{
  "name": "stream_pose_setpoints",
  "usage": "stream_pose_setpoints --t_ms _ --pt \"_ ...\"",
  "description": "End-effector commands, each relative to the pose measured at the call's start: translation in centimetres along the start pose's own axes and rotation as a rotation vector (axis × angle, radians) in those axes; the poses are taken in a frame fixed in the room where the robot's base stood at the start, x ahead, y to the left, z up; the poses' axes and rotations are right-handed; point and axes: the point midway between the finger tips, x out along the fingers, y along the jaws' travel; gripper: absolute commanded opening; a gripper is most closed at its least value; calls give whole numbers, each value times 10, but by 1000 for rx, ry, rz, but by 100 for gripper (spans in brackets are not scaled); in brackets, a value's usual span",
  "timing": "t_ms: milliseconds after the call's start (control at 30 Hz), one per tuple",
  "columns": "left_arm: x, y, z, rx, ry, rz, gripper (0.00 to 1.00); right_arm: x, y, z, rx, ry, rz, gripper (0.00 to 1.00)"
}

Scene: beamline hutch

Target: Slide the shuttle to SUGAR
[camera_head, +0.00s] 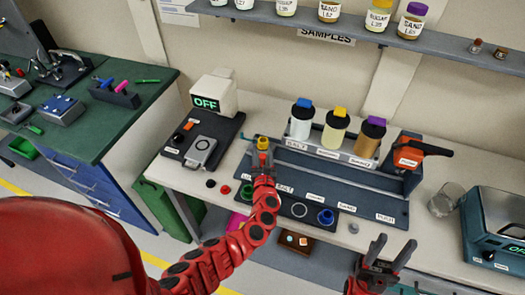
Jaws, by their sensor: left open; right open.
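A dark rail fixture (375,208) lies along the bench, with small white labels on its front part; one reads SALT and the far right one seems to read PUSH. I cannot make out for certain which part is the shuttle. An orange block (408,153) with a white label and a black handle sits at the rail's right end. My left gripper (263,158) is open at a small yellow-topped piece (263,143) at the rail's left end; whether they touch is unclear. My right gripper (388,247) is open and empty in front of the bench's front edge, right of centre.
A rack (345,158) behind the rail holds three bottles with blue, yellow and purple caps. An OFF display box (213,94) stands left; a teal instrument (490,228) stands right.

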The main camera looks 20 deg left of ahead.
Motion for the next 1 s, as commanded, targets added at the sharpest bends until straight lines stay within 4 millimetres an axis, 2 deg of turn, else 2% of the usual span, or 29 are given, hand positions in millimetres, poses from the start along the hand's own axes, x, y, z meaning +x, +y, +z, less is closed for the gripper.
stream_pose_setpoints --t_ms 267,367,567,1000 --pt "1 -1 0 0 0 -2 52 0 0 0 0 0 0 50" --pt "1 -1 0 0 0 -2 38 0 0 0 0 0 0 50" --pt "1 -1 0 0 0 -2 2 0 0 0 0 0 0 50" --pt "1 -1 0 0 0 -2 0 0 0 0 0 0 0 50"
